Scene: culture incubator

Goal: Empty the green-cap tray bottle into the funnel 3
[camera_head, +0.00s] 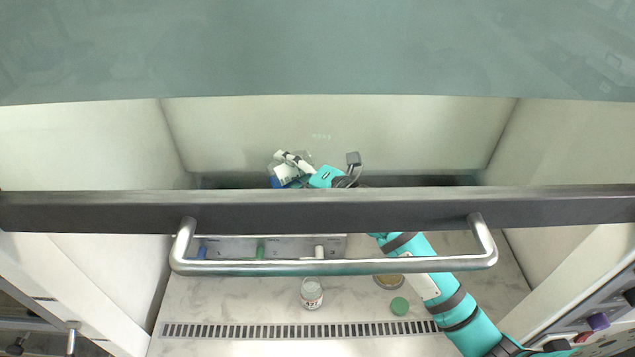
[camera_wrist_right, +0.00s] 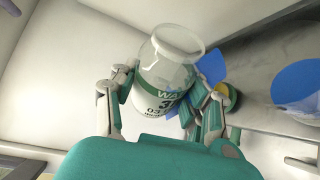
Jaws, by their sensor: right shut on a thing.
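My right gripper (camera_head: 292,166) is at the back of the cabinet, behind the dark sash bar. In the right wrist view its fingers (camera_wrist_right: 160,95) are shut around a clear glass bottle (camera_wrist_right: 174,62) with a green and white label. The bottle's mouth is open and bare. A green cap (camera_head: 400,306) lies loose on the worktop. Blue parts (camera_wrist_right: 298,80) that look like funnels are beside the bottle in the right wrist view; I cannot tell which is funnel 3. Whether the mouth is over a funnel is unclear. My left gripper is not in view.
The sash bar and its metal handle (camera_head: 335,267) cross the view and hide part of the rear. Another labelled bottle (camera_head: 311,293) stands on the worktop. A round tan-rimmed item (camera_head: 388,281) lies by my right arm. A grey strip (camera_head: 285,247) carries coloured pieces. A slotted grille (camera_head: 290,330) runs along the front.

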